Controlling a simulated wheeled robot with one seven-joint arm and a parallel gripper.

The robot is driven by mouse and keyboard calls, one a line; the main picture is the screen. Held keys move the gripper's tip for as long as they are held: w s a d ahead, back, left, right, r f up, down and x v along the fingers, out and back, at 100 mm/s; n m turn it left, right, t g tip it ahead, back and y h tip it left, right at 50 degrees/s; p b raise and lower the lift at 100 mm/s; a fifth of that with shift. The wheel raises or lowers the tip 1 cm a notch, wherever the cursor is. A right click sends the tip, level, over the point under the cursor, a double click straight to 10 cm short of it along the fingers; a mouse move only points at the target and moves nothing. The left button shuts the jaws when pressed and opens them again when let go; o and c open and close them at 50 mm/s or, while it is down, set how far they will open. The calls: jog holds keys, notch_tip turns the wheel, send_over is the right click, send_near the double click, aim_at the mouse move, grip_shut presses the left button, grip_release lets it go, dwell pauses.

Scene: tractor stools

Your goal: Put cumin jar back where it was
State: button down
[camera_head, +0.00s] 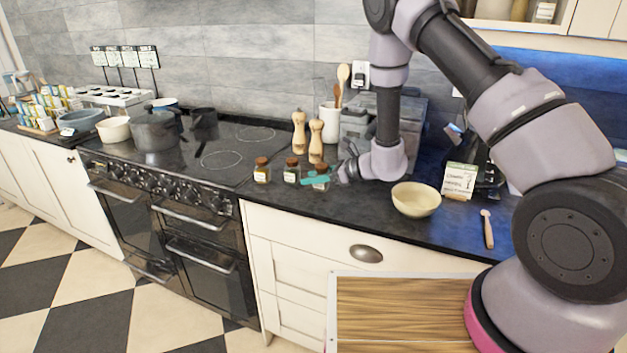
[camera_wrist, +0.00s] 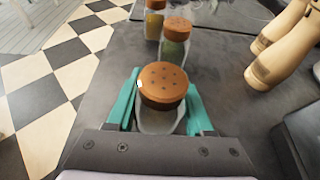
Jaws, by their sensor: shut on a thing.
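My gripper (camera_head: 330,179), with teal fingers, is shut on a small glass jar with a brown perforated lid (camera_wrist: 163,86). In the head view this jar (camera_head: 321,171) is at the right end of a row of similar jars, partly hidden by a finger. It looks upright, at or just above the counter; I cannot tell if it touches. Beside it are a jar with green contents (camera_wrist: 173,48), also in the head view (camera_head: 292,176), and a jar with yellow-orange contents (camera_wrist: 154,24), leftmost in the head view (camera_head: 262,175). I cannot read the labels, so which is cumin is unclear.
Two wooden mills (camera_head: 316,141) stand just behind the jars. The hob (camera_head: 215,150) with pots lies to the left. A cream bowl (camera_head: 416,199), a wooden spoon (camera_head: 487,230) and a recipe card (camera_head: 460,180) are to the right. The counter's front edge is close to the jars.

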jog(key=shift+f, duration=0.45)
jog(key=shift+f, duration=0.1)
jog(key=shift+c, duration=1.4)
grip_release()
jog(key=v, duration=1.2)
jog(key=shift+d, duration=0.15)
